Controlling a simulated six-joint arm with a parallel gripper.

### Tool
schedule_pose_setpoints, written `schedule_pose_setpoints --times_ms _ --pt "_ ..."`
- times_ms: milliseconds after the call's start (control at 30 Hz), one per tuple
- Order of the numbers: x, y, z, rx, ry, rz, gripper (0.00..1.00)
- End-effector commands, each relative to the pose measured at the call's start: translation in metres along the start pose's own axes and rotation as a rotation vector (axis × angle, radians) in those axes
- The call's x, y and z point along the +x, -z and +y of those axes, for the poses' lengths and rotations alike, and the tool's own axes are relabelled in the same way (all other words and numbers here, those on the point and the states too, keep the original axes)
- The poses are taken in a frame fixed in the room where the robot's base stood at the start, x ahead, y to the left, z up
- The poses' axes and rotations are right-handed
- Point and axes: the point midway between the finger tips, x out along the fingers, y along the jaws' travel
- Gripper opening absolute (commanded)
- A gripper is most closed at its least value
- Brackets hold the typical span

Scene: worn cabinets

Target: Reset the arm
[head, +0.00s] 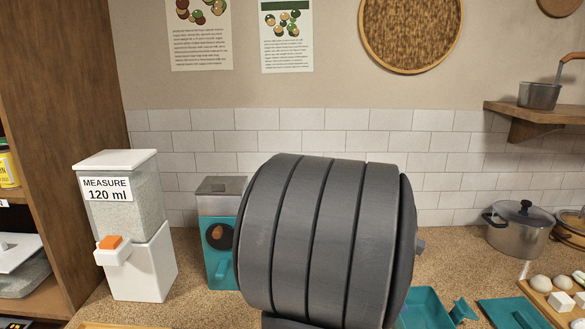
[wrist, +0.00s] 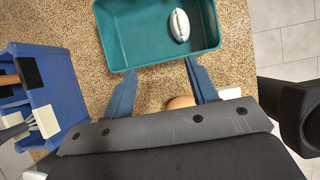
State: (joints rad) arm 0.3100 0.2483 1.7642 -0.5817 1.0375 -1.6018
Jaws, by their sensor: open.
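My gripper (wrist: 159,67) shows in the wrist view as two blue fingers spread apart, with nothing held between their tips. The fingertips point towards the near edge of a teal tray (wrist: 111,42), which holds a white oval item (wrist: 179,25). A rounded tan thing (wrist: 180,102) shows between the fingers close to the gripper's body, which hides part of it. In the head view, a large dark grey ribbed part of my arm fills the middle and hides much of the counter. My gripper is not visible there.
A blue rack (wrist: 45,92) with utensils stands left of my gripper. In the head view, a white dispenser (head: 150,265) and a teal machine (head: 219,250) stand left of my arm. A teal tray (head: 425,308), steel pot (head: 518,232) and board (head: 540,303) are on the right.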

Motion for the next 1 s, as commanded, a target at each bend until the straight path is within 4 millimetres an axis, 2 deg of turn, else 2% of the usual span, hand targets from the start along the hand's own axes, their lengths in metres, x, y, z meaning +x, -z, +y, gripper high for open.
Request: schedule_pose_setpoints --times_ms 633,767,933,1000 --pt "0.018 0.099 0.080 -0.004 0.001 0.000 0.53" --pt "0.032 0.115 0.088 -0.004 0.004 -0.001 0.53" --pt "0.055 0.127 0.086 -0.001 0.003 0.000 0.53" --pt "0.048 0.126 0.088 0.001 -0.003 -0.001 0.53"
